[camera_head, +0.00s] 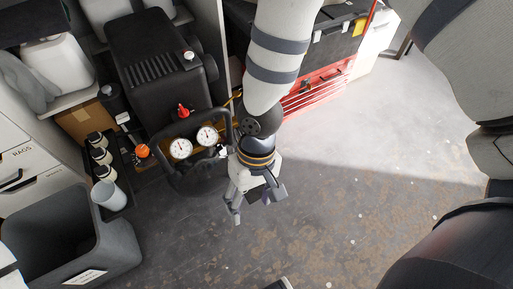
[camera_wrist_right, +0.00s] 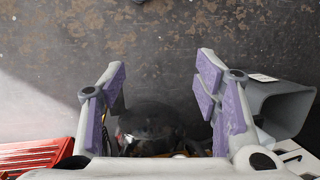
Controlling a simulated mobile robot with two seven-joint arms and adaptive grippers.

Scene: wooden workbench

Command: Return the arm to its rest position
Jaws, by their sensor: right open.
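My right arm (camera_head: 274,58) hangs down from the top of the head view, its white links banded with grey. Its right gripper (camera_head: 257,202) is open and empty above the grey concrete floor. In the right wrist view the gripper (camera_wrist_right: 160,78) shows its two fingers with purple pads spread wide apart, with nothing held between them. The floor and a dark rounded shape lie beyond the fingers. My left gripper does not show in either view.
A black air compressor (camera_head: 150,60) with two gauges stands just left of the gripper. A grey bin (camera_head: 118,243) is at lower left, beside a dark tray holding bottles and a cup (camera_head: 109,194). A red tool chest (camera_head: 318,88) stands behind the arm. The floor (camera_head: 350,190) at right is clear.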

